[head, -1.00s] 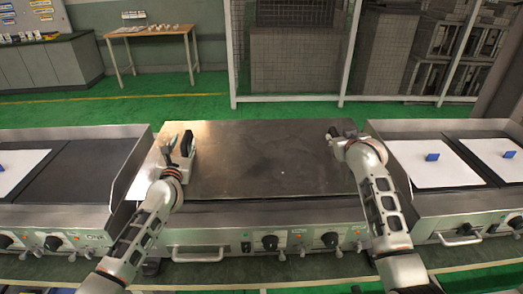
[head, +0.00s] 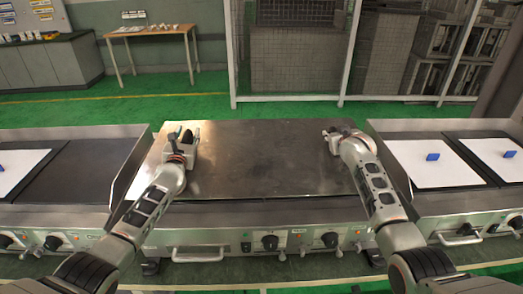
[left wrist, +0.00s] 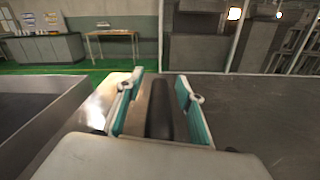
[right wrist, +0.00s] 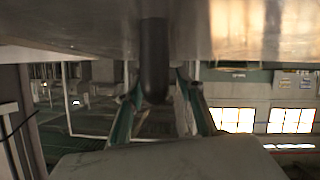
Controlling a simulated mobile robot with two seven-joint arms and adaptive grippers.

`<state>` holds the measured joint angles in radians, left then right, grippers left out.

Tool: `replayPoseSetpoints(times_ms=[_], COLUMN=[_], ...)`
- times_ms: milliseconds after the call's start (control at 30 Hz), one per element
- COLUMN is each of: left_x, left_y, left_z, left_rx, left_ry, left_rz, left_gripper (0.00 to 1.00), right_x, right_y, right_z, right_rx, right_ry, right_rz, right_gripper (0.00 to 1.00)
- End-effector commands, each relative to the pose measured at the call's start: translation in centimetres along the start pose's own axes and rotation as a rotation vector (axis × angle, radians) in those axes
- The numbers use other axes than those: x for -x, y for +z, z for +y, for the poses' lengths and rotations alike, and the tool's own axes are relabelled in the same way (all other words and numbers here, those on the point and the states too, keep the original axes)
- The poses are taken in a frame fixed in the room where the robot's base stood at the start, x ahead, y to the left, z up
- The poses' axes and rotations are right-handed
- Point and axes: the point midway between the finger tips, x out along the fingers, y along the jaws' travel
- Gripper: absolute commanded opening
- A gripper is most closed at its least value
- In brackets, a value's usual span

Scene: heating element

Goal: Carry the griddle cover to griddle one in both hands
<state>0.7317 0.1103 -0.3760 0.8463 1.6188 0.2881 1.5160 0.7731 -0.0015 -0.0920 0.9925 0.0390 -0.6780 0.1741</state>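The griddle cover (head: 265,165) is a wide, flat metal sheet lying over the middle griddle, with a dark upright handle near each side. My left gripper (head: 183,136) is at the cover's left handle. In the left wrist view that handle (left wrist: 160,108) stands between the two teal-padded fingers, with a gap on both sides. My right gripper (head: 331,137) is at the right handle. In the right wrist view, which is upside down, that handle (right wrist: 154,65) is between the spread fingers with gaps beside it. No label shows which griddle is griddle one.
A left griddle (head: 88,165) has a bare dark plate and a white sheet with a blue knob. A right griddle (head: 395,150) bears two white sheets with blue knobs (head: 432,156). Raised metal side walls border the middle griddle. A wire cage and a wooden table (head: 150,33) stand behind.

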Motion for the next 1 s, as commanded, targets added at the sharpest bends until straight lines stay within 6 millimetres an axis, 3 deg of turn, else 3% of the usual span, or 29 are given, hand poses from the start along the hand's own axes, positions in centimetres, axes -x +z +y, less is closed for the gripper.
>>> replayPoseSetpoints(times_ms=[167, 300, 333, 1000], left_x=[0.0, 0.0, 0.0, -0.1], left_y=[0.0, 0.0, 0.0, 1.4], left_z=[0.0, 0.0, 0.0, 0.3], left_rx=[-0.001, -0.001, -0.001, -0.001], left_ry=[0.0, 0.0, 0.0, 0.001], left_rz=[0.0, 0.0, 0.0, -0.008], left_gripper=[0.37, 0.03, 0.0, 0.0], right_x=[0.0, 0.0, 0.0, 0.5], right_y=[0.0, 0.0, 0.0, -1.5], right_z=[0.0, 0.0, 0.0, 0.3], right_rx=[0.0, 0.0, 0.0, -0.001], right_ry=[0.0, 0.0, 0.0, 0.001], right_rz=[0.0, 0.0, 0.0, 0.01], right_gripper=[0.37, 0.03, 0.0, 0.0])
